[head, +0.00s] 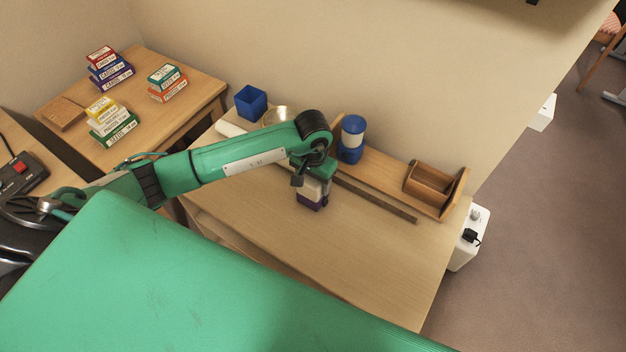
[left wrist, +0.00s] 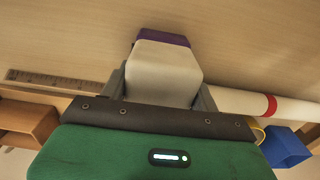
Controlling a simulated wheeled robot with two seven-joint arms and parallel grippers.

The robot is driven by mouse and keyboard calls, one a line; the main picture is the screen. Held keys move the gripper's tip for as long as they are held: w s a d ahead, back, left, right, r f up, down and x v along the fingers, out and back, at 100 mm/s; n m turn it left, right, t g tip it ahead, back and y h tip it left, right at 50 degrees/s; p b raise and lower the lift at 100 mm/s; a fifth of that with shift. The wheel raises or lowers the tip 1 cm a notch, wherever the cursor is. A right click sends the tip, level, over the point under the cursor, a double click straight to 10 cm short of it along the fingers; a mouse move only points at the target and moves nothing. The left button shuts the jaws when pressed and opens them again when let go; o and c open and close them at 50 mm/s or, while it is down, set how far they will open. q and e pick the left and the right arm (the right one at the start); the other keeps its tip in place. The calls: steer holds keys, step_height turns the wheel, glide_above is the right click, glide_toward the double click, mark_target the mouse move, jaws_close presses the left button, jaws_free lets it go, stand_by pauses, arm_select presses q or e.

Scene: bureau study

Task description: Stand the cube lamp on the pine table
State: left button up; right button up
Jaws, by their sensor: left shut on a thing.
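The cube lamp is a pale grey-white block with a dark purple base (head: 311,204). My left gripper (head: 313,180) is shut on its pale block, purple end down, over the light wood table (head: 350,248). In the left wrist view the pale block (left wrist: 162,72) sits between the two fingers, with the purple base (left wrist: 163,39) beyond it. The lamp looks about upright. I cannot tell whether its base touches the wood. Which table is the pine one is not marked. My right gripper is not in view.
On this table are a blue cup (head: 250,103), a blue-and-white canister (head: 352,139), a wooden holder (head: 432,183), a long ruler (head: 375,197) and a white roll (left wrist: 250,104). The table's front is clear. Another wooden table (head: 142,118) holds stacked card boxes (head: 110,68).

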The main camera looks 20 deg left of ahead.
arm_select(q)
steer(key=o, duration=1.1)
steer(key=shift+r, duration=0.1)
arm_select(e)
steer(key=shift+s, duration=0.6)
